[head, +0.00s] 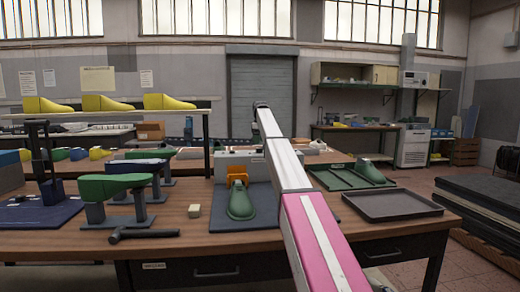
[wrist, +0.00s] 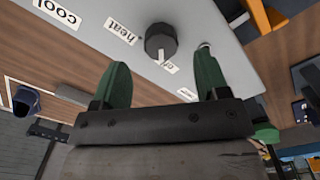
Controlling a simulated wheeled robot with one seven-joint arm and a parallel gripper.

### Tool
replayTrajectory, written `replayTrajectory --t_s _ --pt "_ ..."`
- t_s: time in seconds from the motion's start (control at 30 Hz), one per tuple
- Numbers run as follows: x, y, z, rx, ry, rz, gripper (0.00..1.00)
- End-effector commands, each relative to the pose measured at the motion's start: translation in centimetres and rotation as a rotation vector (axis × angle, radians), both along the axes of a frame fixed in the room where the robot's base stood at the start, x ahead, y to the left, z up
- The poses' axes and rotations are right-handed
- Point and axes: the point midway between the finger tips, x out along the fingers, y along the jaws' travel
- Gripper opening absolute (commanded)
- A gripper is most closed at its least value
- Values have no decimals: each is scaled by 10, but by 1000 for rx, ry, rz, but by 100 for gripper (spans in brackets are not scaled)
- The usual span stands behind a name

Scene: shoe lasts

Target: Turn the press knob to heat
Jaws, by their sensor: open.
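The press (head: 228,162) is a grey box on the wooden bench, with an orange part and a green shoe last (head: 241,204) in front of it. In the wrist view the dark round knob (wrist: 160,38) sits on the grey panel, its white pointer on a partly covered label (wrist: 171,66), perhaps "off". The heat label (wrist: 120,31) and the cool label (wrist: 57,13) lie to its left. My gripper (wrist: 161,76) is open, with green fingers spread apart. The knob lies beyond the fingertips, roughly in line with the gap, not gripped. The head view does not show the gripper clearly.
A dark tray (head: 393,205) and a green fixture (head: 350,176) are right of the press. A green last on a stand (head: 115,187), a dark hammer-like tool (head: 142,234) and a small pale block (head: 194,211) are left. Some front bench surface is clear.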

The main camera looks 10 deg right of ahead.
Motion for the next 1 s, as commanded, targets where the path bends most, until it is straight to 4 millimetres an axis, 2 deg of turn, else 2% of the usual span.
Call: replayTrajectory --t_s 0.03,0.23,0.57,0.6,0.73,0.77,1.0 --pt "-1 0 -12 0 2 0 68" --pt "-1 0 -39 1 1 0 68" --pt "0 0 -46 0 0 0 68" --pt "0 0 -46 0 0 0 65" --pt "0 0 -46 0 0 0 22" --pt "0 0 -46 0 0 0 18" --pt "0 0 -46 0 0 -10 19"
